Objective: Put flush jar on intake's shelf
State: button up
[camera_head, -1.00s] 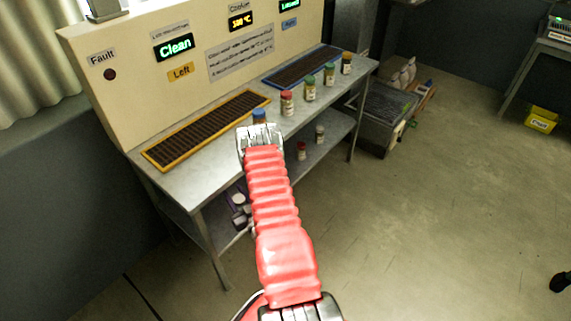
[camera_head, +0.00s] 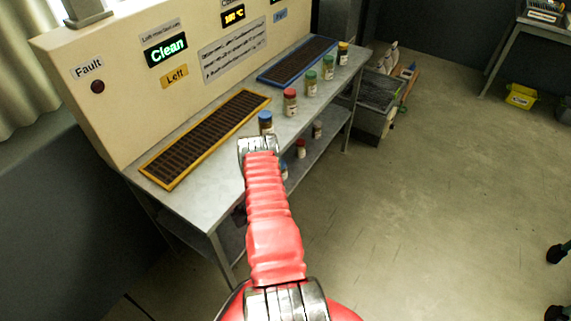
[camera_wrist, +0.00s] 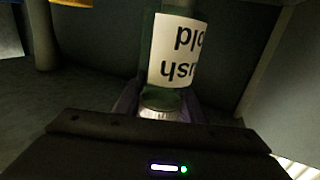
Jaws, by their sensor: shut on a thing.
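The flush jar (camera_wrist: 178,55) shows in the wrist view, a greenish glass jar with a white label on which upside-down letters like "ush" and "old" are partly readable. It sits between the fingers of my gripper (camera_wrist: 160,105), which is shut on it. In the head view my gripper (camera_head: 258,148) is at the front edge of the bench, just below a blue-lidded jar (camera_head: 265,122) in the picture. The held jar is hidden there by my arm. The intake and its shelf cannot be told for sure; a lower shelf (camera_head: 232,238) runs under the bench.
The metal bench (camera_head: 208,190) bears a yellow-framed grate (camera_head: 205,135), a blue-framed grate (camera_head: 297,62) and a row of jars, including a red-lidded one (camera_head: 290,102). Smaller jars, one red-lidded (camera_head: 300,149), stand on the lower shelf. The floor at right is mostly clear.

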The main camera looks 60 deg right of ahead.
jog(key=shift+s+d, duration=0.2)
jog(key=shift+d, duration=0.05)
jog(key=shift+d+f, duration=0.1)
jog(key=shift+f, duration=2.75)
jog(key=shift+f, duration=2.1)
jog(key=shift+f, duration=0.15)
jog(key=o, duration=1.3)
jog(key=shift+o, duration=0.2)
